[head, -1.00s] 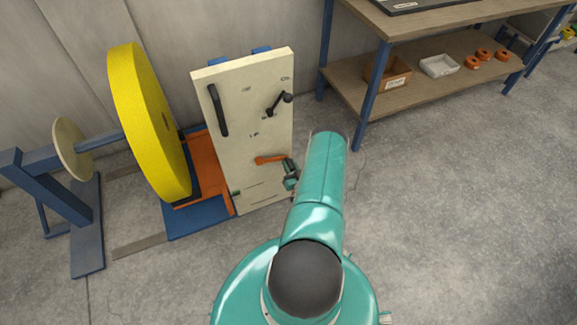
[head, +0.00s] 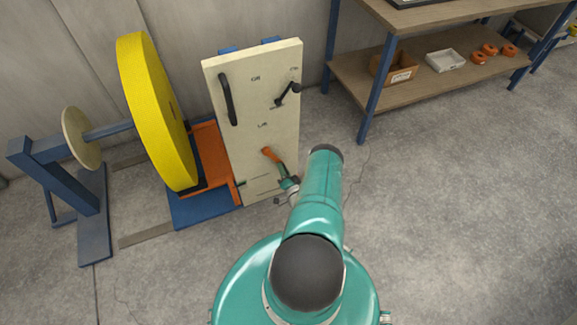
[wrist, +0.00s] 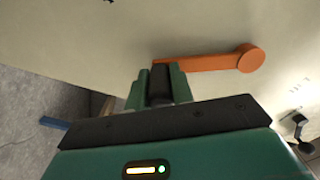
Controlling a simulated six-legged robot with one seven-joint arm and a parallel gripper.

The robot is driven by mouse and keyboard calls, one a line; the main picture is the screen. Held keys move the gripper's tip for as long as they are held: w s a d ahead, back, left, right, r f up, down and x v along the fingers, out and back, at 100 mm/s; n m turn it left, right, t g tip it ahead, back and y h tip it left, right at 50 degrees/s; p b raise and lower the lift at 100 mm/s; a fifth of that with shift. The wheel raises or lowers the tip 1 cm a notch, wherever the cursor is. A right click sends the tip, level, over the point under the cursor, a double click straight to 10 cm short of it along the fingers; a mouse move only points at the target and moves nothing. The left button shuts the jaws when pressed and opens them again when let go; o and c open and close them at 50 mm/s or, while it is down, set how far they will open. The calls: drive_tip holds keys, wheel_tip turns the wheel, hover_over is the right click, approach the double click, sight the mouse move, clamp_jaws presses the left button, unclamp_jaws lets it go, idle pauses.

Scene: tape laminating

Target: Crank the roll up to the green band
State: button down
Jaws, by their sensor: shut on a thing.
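The large yellow roll (head: 156,112) stands upright at the left, beside a cream panel (head: 246,90). An orange crank (head: 272,157) is on the lower part of the panel's face, slanting down to the right from its hub. My gripper (head: 288,183) is shut on the crank's free end. In the wrist view my gripper (wrist: 161,84) covers that end, and the orange crank (wrist: 212,62) runs right to its round hub. A small dark mark shows at the panel's lower left edge, too small to tell whether it is the green band.
A black bar handle (head: 227,99) and a small black crank (head: 288,94) are higher on the panel. The blue stand (head: 65,185) is at the left. A shelf unit (head: 362,100) with boxes stands behind at the right. The floor at right is clear.

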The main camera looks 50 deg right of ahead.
drive_tip(key=w+a+m, duration=0.1)
drive_tip(key=a+f+m, duration=0.1)
drive_tip(key=a+m, duration=0.1)
drive_tip(key=w+a+m, duration=0.1)
drive_tip(key=a, duration=0.1)
drive_tip(key=shift+w+f+m, duration=0.35)
drive_tip(key=shift+m, duration=0.05)
drive_tip(key=shift+w+a, duration=0.4)
drive_tip(key=shift+a, duration=0.35)
drive_tip(key=shift+r, duration=0.1)
drive_tip(key=c, duration=1.3)
unclamp_jaws()
drive_tip(key=shift+o, duration=0.5)
drive_tip(key=shift+d+r, duration=0.1)
drive_tip(key=shift+d, duration=0.15)
drive_tip(key=shift+s, duration=0.1)
